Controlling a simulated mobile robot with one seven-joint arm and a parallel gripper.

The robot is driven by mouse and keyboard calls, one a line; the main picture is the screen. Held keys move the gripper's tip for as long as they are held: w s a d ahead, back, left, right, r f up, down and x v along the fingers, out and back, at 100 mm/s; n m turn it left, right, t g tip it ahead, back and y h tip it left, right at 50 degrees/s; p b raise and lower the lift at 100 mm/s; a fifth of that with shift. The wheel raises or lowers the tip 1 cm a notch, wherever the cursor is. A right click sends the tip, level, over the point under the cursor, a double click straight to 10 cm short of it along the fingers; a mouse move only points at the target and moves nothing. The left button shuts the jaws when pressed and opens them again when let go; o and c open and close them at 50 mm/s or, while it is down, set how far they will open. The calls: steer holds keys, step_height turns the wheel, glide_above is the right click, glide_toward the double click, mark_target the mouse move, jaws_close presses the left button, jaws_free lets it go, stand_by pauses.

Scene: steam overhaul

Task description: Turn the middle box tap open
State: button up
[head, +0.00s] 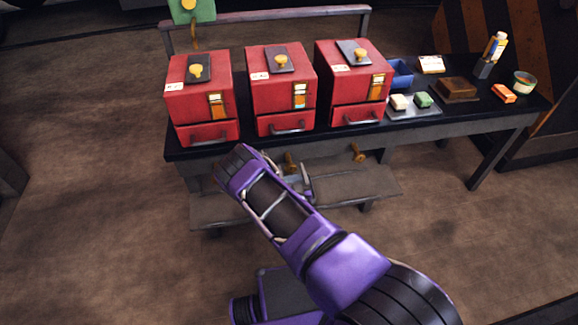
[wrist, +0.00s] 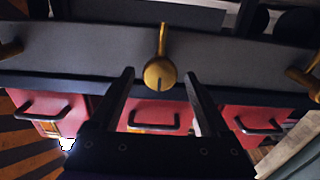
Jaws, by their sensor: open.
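Three red boxes stand in a row on the dark bench; the middle box (head: 281,85) is between the other two. Its brass tap (head: 290,163) shows below the bench front in the head view. In the wrist view the middle tap (wrist: 160,75) has a round knob, with its lever pointing up in the picture. My gripper (wrist: 159,71) is open and empty, one finger to each side of the knob in the picture. Contact cannot be told. My gripper (head: 299,178) is partly hidden by my arm in the head view.
Another brass tap (head: 357,152) lies to the right, and one shows at the wrist view's left edge (wrist: 10,48). The bench edge and drawer handles (wrist: 154,128) are close by. A low grey shelf (head: 370,182) runs below the bench.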

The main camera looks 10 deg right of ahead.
stand_by(0.3)
jaws_close()
stand_by(0.3)
steer(key=shift+n, duration=0.3)
steer(key=n, duration=0.3)
steer(key=shift+a+n, duration=0.1)
steer(key=shift+n, duration=0.3)
steer(key=n, duration=0.4)
steer(key=shift+a+n, duration=0.1)
steer(key=shift+n, duration=0.2)
steer(key=n, duration=0.5)
steer(key=shift+f, duration=0.1)
steer(key=shift+w+n, duration=0.1)
steer(key=shift+n, duration=1.9)
